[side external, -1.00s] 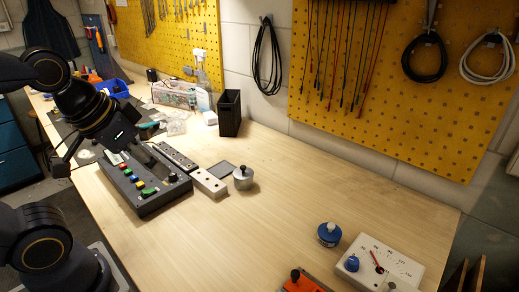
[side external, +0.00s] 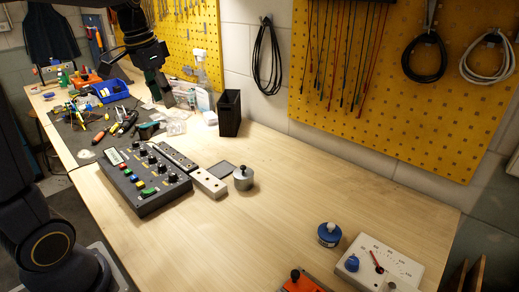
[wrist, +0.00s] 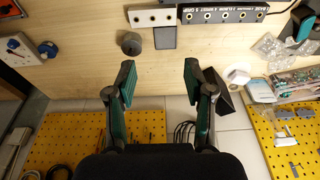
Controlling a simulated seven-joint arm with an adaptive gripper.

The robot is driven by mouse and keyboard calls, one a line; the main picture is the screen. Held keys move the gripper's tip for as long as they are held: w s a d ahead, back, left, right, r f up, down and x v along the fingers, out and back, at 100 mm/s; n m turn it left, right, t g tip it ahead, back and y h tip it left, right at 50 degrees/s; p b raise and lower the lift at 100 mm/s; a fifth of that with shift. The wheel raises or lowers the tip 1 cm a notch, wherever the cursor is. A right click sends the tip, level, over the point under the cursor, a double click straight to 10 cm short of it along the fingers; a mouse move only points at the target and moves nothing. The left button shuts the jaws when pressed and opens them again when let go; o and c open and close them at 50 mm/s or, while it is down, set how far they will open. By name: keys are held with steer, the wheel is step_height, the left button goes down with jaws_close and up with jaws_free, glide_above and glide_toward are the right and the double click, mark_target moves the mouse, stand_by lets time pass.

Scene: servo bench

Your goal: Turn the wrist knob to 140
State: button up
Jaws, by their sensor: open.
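The dark control box (side external: 150,188) lies on the near left of the bench in the side view, with several black knobs, coloured buttons and a small pale display (side external: 115,157). The knob labels and display reading are too small to read, so I cannot tell which is the wrist knob or its setting. A black socket strip (side external: 172,157) lies along the box's far side; it also shows in the wrist view (wrist: 225,13), its printed names including WRIST. My gripper (wrist: 159,75) is open and empty, raised behind the box and away from the knobs.
A white block (side external: 210,184), grey pad (side external: 223,169) and metal cylinder (side external: 243,178) lie right of the box. A black bin (side external: 230,113) stands near the wall. A white dial meter (side external: 380,264) and blue-topped pot (side external: 329,235) are front right. Mid-bench is clear.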

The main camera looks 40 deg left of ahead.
steer(key=n+g, duration=0.2)
glide_above(161, 164)
steer(key=w+d, duration=0.1)
steer(key=d, duration=0.2)
step_height(161, 164, down, 4)
steer(key=s+a+f, duration=0.1)
steer(key=a+f, duration=0.2)
steer(key=f, duration=0.1)
step_height(161, 164, down, 16)
steer(key=shift+d+f, duration=0.1)
steer(key=shift+f, duration=0.15)
steer(key=shift+c, duration=0.3)
steer(key=shift+n, duration=0.3)
jaws_close()
